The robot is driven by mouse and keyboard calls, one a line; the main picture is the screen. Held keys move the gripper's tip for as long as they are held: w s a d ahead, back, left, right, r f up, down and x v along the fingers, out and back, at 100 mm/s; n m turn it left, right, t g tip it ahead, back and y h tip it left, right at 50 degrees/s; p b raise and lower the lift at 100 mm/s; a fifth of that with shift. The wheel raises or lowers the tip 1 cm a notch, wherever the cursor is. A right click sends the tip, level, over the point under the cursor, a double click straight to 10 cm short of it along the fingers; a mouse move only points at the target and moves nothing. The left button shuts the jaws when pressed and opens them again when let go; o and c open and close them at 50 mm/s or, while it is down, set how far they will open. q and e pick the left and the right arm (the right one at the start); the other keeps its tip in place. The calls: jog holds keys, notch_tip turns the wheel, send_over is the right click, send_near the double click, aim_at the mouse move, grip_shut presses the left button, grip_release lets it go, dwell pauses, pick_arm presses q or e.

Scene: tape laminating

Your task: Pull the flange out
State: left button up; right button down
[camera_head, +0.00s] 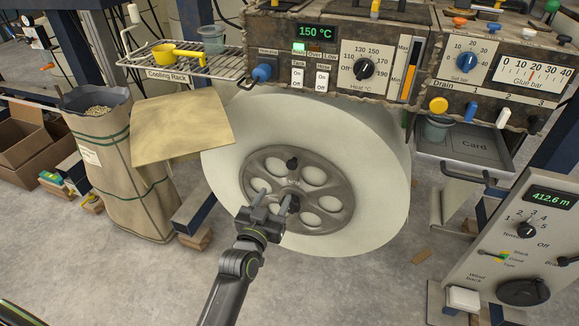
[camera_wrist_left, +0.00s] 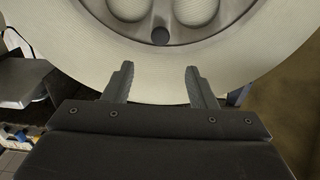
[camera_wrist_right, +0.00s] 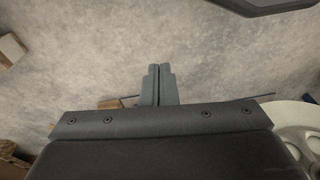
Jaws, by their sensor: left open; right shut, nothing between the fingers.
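The flange (camera_head: 270,165) is a round, dark grey metal disc with several round holes. It sits at the centre of a large white roll (camera_head: 375,160) and carries a small black knob (camera_head: 292,164). My left gripper (camera_head: 274,200) is open and empty in front of the lower part of the flange. In the left wrist view its spread fingers (camera_wrist_left: 160,82) lie below the flange's rim and the black knob (camera_wrist_left: 160,36). I cannot tell whether they touch anything. My right gripper (camera_wrist_right: 160,70) is shut and empty over the floor, and is outside the head view.
A control panel (camera_head: 340,55) overhangs the roll. A paper sack (camera_head: 120,165) and a tan sheet (camera_head: 180,127) stand left of it, below a cooling rack (camera_head: 185,62). A control box (camera_head: 510,260) is at lower right. The floor (camera_head: 340,285) in front is mostly clear.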

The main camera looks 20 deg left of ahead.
pick_arm(q)
send_near(291, 166)
jog(key=w+b, duration=0.2)
jog(key=w, duration=0.5)
jog(key=shift+d+b, duration=0.1)
jog(key=shift+b, duration=0.25)
jog(key=shift+w+r, duration=0.1)
jog(key=shift+w, duration=0.55)
pick_arm(e)
jog(key=shift+w+a+r+t, duration=0.25)
jog(key=shift+w+r+t, duration=0.1)
jog(key=shift+r, duration=0.3)
jog(key=shift+w+a+r+t, duration=0.2)
jog(key=shift+w+r+t, duration=0.1)
jog(key=shift+r, duration=0.3)
pick_arm(q)
jog(key=shift+c, duration=0.2)
grip_shut()
